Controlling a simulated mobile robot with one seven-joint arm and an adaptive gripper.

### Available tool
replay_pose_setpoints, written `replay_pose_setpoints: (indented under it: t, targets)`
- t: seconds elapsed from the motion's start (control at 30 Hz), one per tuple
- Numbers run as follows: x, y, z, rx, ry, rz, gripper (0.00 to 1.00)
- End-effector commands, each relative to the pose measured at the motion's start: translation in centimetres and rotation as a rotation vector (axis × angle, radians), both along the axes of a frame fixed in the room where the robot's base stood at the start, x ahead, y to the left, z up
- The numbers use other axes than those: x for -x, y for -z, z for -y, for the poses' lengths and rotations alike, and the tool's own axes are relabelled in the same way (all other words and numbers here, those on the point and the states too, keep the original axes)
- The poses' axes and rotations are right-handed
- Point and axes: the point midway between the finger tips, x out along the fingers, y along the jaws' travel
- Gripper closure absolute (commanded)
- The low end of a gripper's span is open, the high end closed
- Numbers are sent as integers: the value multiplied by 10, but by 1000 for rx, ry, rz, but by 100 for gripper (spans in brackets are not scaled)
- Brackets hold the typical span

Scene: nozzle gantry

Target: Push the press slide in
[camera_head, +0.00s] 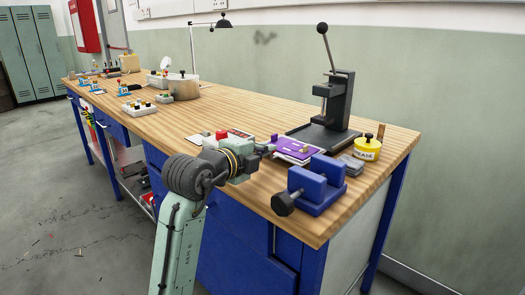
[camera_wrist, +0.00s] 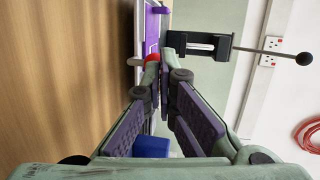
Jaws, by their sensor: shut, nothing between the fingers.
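The black press (camera_head: 338,100) stands upright on a dark base plate (camera_head: 318,137) at the right part of the bench, its lever raised with a ball on top. It also shows sideways in the wrist view (camera_wrist: 205,45). A purple plate (camera_head: 296,146) lies on a pale base in front of the press; it also shows in the wrist view (camera_wrist: 152,30). I cannot tell for certain which part is the press slide. My gripper (camera_head: 272,148) is shut and empty, just left of the purple plate. Its fingertips also show in the wrist view (camera_wrist: 165,78); contact is unclear.
A blue vise (camera_head: 318,183) sits at the front edge, right of my gripper. A yellow tub (camera_head: 367,149) and grey blocks (camera_head: 351,164) are near the right edge. The bench middle is mostly clear.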

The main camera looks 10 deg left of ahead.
Motion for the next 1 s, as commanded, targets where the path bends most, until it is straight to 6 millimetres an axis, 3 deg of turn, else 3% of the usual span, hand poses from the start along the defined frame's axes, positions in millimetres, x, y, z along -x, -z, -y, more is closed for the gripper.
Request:
replay_pose_setpoints:
  t: [0.27,0.7,1.0]
  targets:
    - [-29,1,24,-2,5,-1,100]
    - [-100,-1,79,0,3,-1,100]
    - [-122,0,96,-1,1,-1,100]
